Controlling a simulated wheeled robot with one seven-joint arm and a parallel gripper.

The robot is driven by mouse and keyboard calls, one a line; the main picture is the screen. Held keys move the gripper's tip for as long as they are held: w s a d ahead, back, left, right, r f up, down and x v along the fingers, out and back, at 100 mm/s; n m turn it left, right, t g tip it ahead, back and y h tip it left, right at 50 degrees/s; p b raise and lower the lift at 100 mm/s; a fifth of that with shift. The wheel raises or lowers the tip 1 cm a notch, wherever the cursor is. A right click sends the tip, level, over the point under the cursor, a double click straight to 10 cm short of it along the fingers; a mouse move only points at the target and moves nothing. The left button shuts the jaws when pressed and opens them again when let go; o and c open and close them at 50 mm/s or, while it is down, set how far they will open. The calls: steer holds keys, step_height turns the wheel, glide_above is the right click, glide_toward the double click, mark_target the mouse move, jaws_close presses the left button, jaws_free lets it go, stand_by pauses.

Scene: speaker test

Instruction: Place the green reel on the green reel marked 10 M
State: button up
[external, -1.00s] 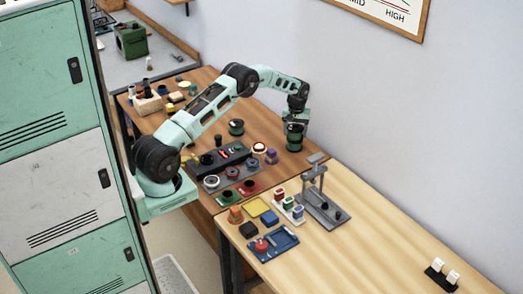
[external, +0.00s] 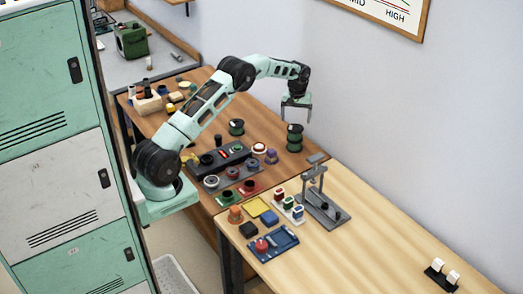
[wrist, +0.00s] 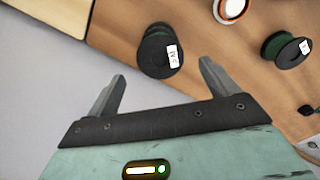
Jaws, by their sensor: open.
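A tall green reel shape (external: 294,139), looking like one green reel resting on another, stands upright near the back edge of the brown table. In the wrist view its dark round top (wrist: 153,56) carries a white label, too small to read surely. The lower reel's marking is hidden. My gripper (external: 296,117) is open and empty just above the stack, not touching it. In the wrist view the two fingertips (wrist: 162,70) are spread apart, with the stack beyond them. Another green reel (external: 236,127) stands alone to the left; its label (wrist: 305,47) is unclear.
A dark holder (external: 222,160) with several small items lies in front of the reels. A red-and-white round item (external: 260,148) and a purple one (external: 271,156) are close by. A grey stand (external: 318,195) is on the lighter table. The wall is close behind.

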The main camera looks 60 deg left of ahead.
mark_target(295, 128)
steer(key=s+a+r+y, duration=0.1)
steer(key=s+a+r, duration=0.6)
steer(key=s+r, duration=0.35)
steer(key=s+a+r, duration=0.1)
steer(key=s+a, duration=0.1)
steer(key=s, duration=0.6)
steer(key=s+a+r, duration=0.1)
steer(key=s+a, duration=0.1)
steer(key=s, duration=0.6)
steer(key=s+d+f, duration=0.2)
steer(key=s, duration=0.9)
steer(key=s+d+f+m, duration=0.1)
steer(key=s+d, duration=0.2)
steer(key=s, duration=0.8)
steer(key=shift+d+f, duration=0.25)
steer(key=shift+f, duration=0.1)
